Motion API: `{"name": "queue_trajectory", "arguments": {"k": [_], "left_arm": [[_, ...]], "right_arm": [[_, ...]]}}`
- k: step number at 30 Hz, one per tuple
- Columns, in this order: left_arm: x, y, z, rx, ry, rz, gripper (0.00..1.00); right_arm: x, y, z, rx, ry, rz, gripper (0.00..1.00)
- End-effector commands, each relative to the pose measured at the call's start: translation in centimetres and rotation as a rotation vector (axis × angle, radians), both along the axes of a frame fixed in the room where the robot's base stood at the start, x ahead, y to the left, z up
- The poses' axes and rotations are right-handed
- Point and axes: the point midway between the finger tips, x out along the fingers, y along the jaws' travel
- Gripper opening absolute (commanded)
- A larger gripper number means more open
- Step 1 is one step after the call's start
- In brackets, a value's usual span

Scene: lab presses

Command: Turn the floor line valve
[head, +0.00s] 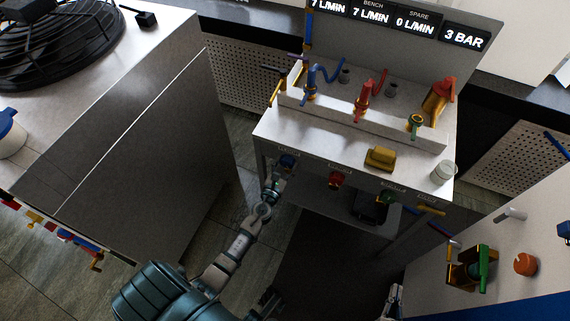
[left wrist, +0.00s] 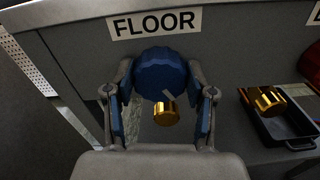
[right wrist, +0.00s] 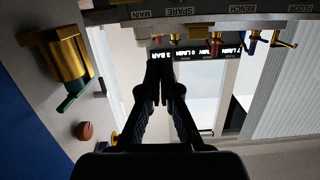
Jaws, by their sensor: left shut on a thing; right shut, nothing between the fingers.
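The floor line valve is a blue round knob (left wrist: 160,72) under the FLOOR label (left wrist: 154,23) on the front of the bench, with a brass part (left wrist: 166,112) below it. In the head view the blue knob (head: 287,161) is at the bench's left front. My left gripper (left wrist: 160,100) has a finger on each side of the knob and is shut on it. It also shows in the head view (head: 272,185). My right gripper (right wrist: 160,72) is shut and empty, away from the valve, low at the bottom of the head view.
Red (head: 337,180) and green (head: 384,196) knobs sit along the same front edge. A display panel (head: 400,28) reads 7, 7 and 0 L/MIN and 3 BAR. A dark tray (left wrist: 284,124) is below. Cabinets stand at left (head: 140,140) and right (head: 530,215).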

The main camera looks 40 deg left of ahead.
Motion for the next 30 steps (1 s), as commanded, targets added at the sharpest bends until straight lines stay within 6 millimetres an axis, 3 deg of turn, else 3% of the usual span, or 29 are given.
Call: {"name": "queue_trajectory", "arguments": {"k": [17, 30], "left_arm": [[-0.1, 0.2, -0.4, -0.056, -0.008, 0.004, 0.2], [-0.2, 0.4, -0.5, -0.392, -0.086, 0.006, 0.2]], "right_arm": [[0.0, 0.0, 0.0, 0.003, -0.01, -0.001, 0.0], [0.5, 0.4, 1.8, 0.04, -0.144, 0.003, 0.0]]}}
